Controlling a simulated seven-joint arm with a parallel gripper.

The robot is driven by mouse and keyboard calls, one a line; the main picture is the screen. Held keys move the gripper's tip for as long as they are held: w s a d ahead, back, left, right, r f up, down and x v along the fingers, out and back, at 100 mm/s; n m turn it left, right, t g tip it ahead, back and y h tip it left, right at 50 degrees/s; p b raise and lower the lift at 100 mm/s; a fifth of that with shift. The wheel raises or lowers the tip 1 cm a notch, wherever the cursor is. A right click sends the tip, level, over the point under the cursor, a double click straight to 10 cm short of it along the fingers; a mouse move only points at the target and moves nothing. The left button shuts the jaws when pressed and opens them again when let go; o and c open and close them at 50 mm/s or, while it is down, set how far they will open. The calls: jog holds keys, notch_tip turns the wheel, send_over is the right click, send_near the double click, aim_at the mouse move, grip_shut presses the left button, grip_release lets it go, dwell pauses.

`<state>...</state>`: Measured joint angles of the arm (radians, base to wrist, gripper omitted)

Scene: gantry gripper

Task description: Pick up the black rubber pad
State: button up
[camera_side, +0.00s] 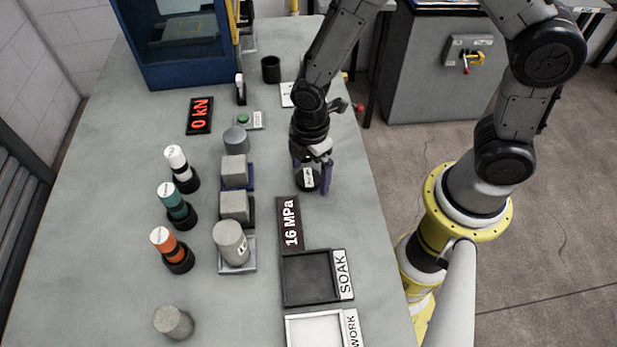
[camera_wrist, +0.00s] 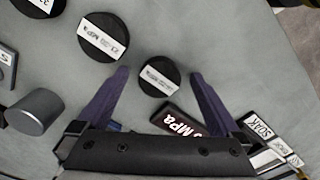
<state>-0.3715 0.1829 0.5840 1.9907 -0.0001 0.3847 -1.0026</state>
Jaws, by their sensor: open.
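A round black pad (camera_side: 302,185) with a white label lies on the bench beneath my gripper (camera_side: 313,178). In the wrist view this pad (camera_wrist: 157,89) lies between the tips of my gripper (camera_wrist: 158,75), whose two purple fingers stand wide apart. The gripper is open and empty; gaps show between the fingers and the pad. A larger black labelled disc (camera_wrist: 101,51) lies up and to the left in the wrist view, with part of another disc (camera_wrist: 52,8) at the top edge. The small label prints are hard to read.
A dark "16 MPa" sign (camera_side: 289,210) stands near the pad, with the black SOAK tray (camera_side: 285,297) and white WORK tray (camera_side: 290,335) beyond it. Grey specimens and several coloured cylinders (camera_side: 172,205) stand to the left. A blue machine (camera_side: 160,75) stands at the back.

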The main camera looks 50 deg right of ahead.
jog(key=shift+f, duration=0.1)
jog(key=c, duration=1.4)
jog(key=shift+r, duration=0.45)
notch_tip(320, 180, up, 2)
jog(key=shift+r, duration=0.1)
jog(key=s+d+r, duration=0.5)
jog(key=s+r, duration=0.5)
jog(key=s, duration=0.3)
